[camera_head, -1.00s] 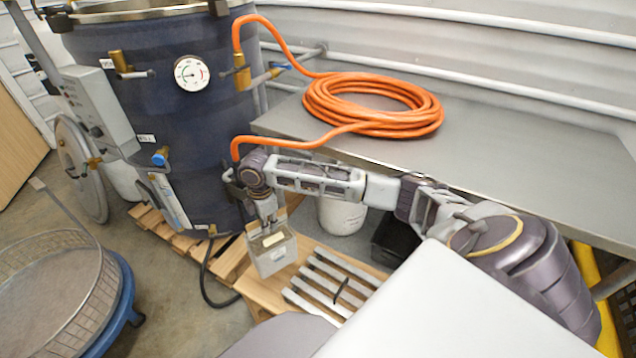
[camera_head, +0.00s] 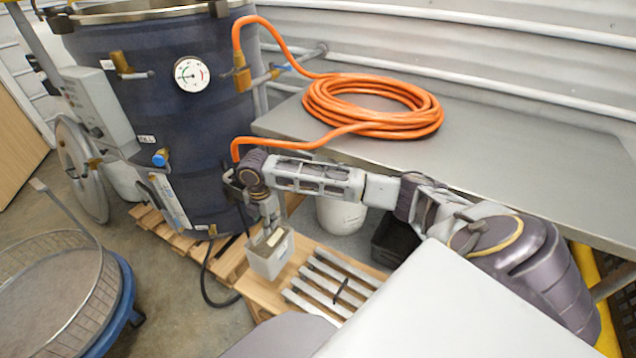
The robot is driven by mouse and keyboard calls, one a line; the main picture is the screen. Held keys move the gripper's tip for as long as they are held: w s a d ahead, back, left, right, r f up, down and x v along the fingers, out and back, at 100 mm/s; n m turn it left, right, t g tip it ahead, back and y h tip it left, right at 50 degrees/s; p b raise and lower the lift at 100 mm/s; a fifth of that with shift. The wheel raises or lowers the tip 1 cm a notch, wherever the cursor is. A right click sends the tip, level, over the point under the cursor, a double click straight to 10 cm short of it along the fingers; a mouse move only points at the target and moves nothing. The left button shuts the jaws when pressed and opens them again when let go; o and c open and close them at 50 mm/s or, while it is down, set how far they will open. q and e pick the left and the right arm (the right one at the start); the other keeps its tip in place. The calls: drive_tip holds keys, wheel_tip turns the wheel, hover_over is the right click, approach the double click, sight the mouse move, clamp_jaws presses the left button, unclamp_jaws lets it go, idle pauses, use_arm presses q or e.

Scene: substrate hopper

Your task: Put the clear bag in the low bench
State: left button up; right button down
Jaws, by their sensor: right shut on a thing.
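The low bench (camera_head: 325,284) is pale wood with grey slats on top and stands on the floor in the lower middle. A pale, box-shaped thing (camera_head: 269,262), which I take for the clear bag, is at its left end. My right gripper (camera_head: 270,233) points down at the top of this thing and is shut on it. The fingertips are small and partly hidden at its upper edge. I cannot tell whether its base touches the bench. My left gripper is not in view.
A large dark blue vessel (camera_head: 170,125) with a dial stands on a wooden pallet at the left. A grey table (camera_head: 520,180) bears a coiled orange hose (camera_head: 375,107), above and behind my arm. A white bucket (camera_head: 341,216) and a black crate (camera_head: 392,243) stand under it. A wire basket (camera_head: 50,290) is lower left.

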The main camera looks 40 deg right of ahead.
idle(0.3)
drive_tip(key=shift+w+f+b, duration=0.1)
drive_tip(key=shift+f+b, duration=0.4)
drive_tip(key=shift+f, duration=1.5)
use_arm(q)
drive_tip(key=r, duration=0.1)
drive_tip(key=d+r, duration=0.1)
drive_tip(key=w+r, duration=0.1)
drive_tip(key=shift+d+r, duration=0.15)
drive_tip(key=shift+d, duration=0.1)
use_arm(e)
drive_tip(key=shift+f, duration=0.8)
